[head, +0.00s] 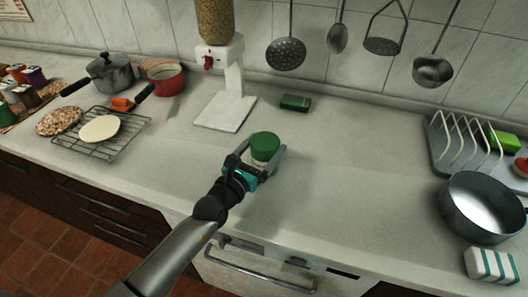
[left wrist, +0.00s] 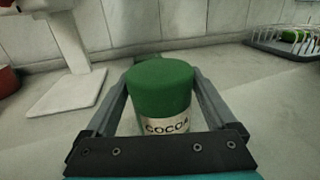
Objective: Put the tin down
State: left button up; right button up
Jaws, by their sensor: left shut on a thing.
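A tin (head: 265,146) with a green lid stands upright between the fingers of my left gripper (head: 268,153), near the middle of the counter (head: 340,190). In the left wrist view the tin (left wrist: 161,88) shows a pale label reading "COCOA". The fingers of my left gripper (left wrist: 160,95) lie along both sides of it, shut on it. The base of the tin is hidden behind the gripper, so I cannot tell whether it touches the counter. My right gripper is not in view.
A white dispenser (head: 228,100) stands behind to the left. A green block (head: 295,103) lies behind the tin. A cooling rack (head: 100,135) is at the left. A grey pot (head: 480,208) and a dish rack (head: 460,150) are at the right. The counter right of the tin is clear.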

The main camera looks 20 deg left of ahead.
pick_arm(q)
jog(key=shift+f, duration=0.1)
jog(key=shift+f, duration=0.2)
jog(key=o, duration=1.3)
jog(key=shift+r, duration=0.1)
jog(key=shift+r, duration=0.2)
jog(key=v, duration=1.2)
jog(key=shift+p, duration=0.35)
jog(key=shift+f, duration=0.1)
